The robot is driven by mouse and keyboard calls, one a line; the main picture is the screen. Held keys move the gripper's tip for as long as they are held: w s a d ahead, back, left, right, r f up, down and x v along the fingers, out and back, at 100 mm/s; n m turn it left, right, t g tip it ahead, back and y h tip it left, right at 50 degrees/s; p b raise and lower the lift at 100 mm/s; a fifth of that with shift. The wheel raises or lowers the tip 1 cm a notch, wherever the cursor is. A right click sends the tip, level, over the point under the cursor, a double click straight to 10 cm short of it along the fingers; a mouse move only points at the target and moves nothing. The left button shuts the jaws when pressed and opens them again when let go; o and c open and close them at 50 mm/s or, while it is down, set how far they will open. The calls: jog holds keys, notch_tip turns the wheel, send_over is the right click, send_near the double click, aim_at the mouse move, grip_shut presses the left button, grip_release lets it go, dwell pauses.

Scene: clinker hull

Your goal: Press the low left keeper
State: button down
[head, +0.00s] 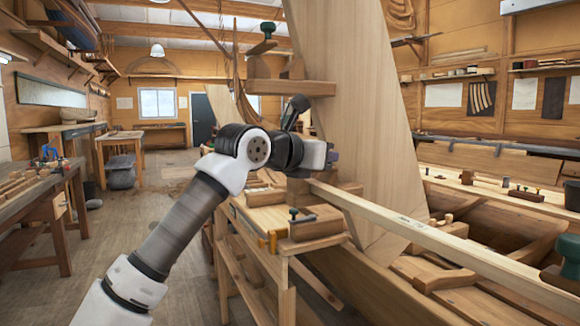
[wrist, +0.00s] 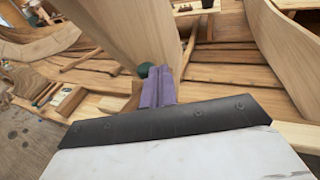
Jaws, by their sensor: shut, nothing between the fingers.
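My gripper (head: 334,157) is at the middle of the head view, beside the tall pale plank (head: 358,90). Its purple fingers (wrist: 159,70) are together and empty in the wrist view. A low wooden keeper block with a green knob (head: 317,222) sits on the bench below and left of the plank, under my gripper in the picture. In the wrist view a green knob (wrist: 143,69) shows just left of the fingertips, partly hidden by them. I cannot tell if it is the same one, or whether the fingers touch it.
An upper wooden bracket with a green knob (head: 263,38) stands left of the plank. A long pale batten (head: 430,238) runs from beside my gripper to the lower right. Another green knob (head: 565,250) is at the right edge.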

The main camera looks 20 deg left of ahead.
jog(key=shift+w+a, duration=0.1)
jog(key=shift+w, duration=1.05)
